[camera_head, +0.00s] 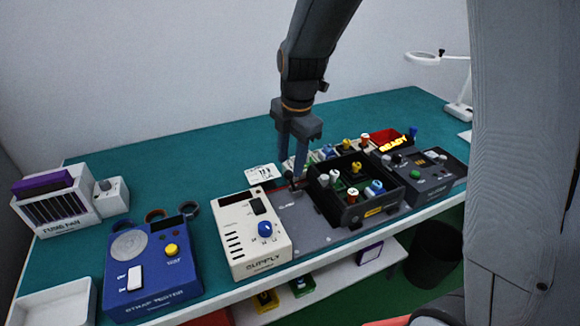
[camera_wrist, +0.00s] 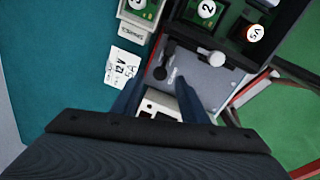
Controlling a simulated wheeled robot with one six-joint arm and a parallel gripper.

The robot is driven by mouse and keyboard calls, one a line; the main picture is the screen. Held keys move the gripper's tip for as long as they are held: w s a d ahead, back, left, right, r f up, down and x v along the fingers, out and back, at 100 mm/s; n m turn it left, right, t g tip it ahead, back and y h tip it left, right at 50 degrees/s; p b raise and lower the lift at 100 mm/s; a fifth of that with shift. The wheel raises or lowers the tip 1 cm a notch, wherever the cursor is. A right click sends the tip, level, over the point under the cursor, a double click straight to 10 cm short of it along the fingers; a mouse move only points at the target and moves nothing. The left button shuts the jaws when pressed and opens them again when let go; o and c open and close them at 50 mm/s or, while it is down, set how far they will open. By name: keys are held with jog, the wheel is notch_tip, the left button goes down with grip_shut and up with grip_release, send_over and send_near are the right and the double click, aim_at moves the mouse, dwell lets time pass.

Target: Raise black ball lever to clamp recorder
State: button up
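The black ball lever (camera_head: 294,185) stands on the grey plate (camera_head: 300,218) beside the label CLAMP. In the wrist view the black lever (camera_wrist: 160,72) lies just beyond my fingertips, with its dark arm running up from the ball. My gripper (camera_head: 291,168) points down above the lever; in the wrist view its two blue fingers (camera_wrist: 160,85) are apart with nothing held between them. A black unit (camera_head: 372,213) holding several coloured-top parts sits on the plate to the right of the lever. I cannot tell whether the lever touches a finger.
A white SUPPLY box (camera_head: 262,256) stands close left of the plate, and a blue tester (camera_head: 150,279) further left. A grey READY box (camera_head: 423,188) is at right. In the wrist view a pale-knobbed lever (camera_wrist: 212,57) is near the black one. Teal mat is clear behind.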

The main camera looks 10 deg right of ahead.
aim_at(290, 171)
jog(key=shift+w+a+f+p, duration=0.15)
jog(key=shift+f+p, duration=0.15)
jog(key=shift+f, duration=1.45)
grip_shut()
